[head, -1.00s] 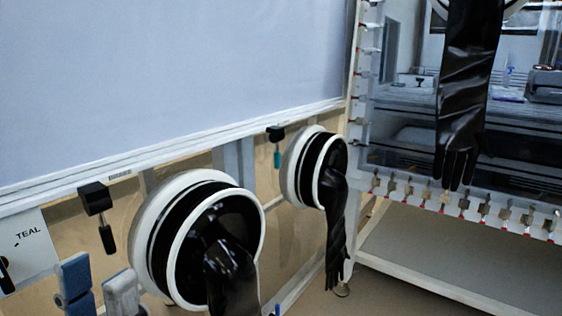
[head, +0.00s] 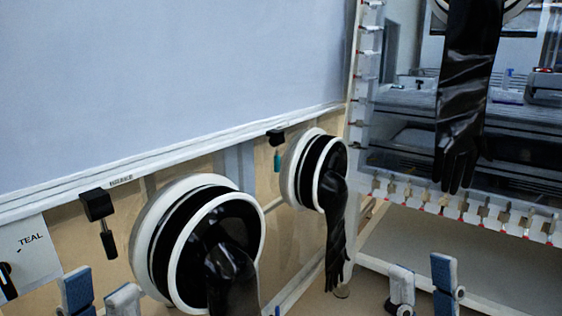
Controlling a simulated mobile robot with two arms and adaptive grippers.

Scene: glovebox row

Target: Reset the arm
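My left gripper (head: 99,293) shows at the lower left edge, with one blue and one pale grey fingertip apart; it is open and empty. It is left of the near black glove port, clear of it in the picture. My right gripper (head: 423,284) shows at the lower right edge, also with a pale and a blue fingertip apart, open and empty. It appears in front of the lower shelf of the right-hand glovebox. Most of both arms is out of view.
A near glove port (head: 178,190) and a farther one (head: 297,168) stick out of the left panel, with black gloves hanging. Another long black glove (head: 465,95) hangs at the upper right. Black latches (head: 97,204) hang below the window. A TEAL label plate (head: 25,255) is far left.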

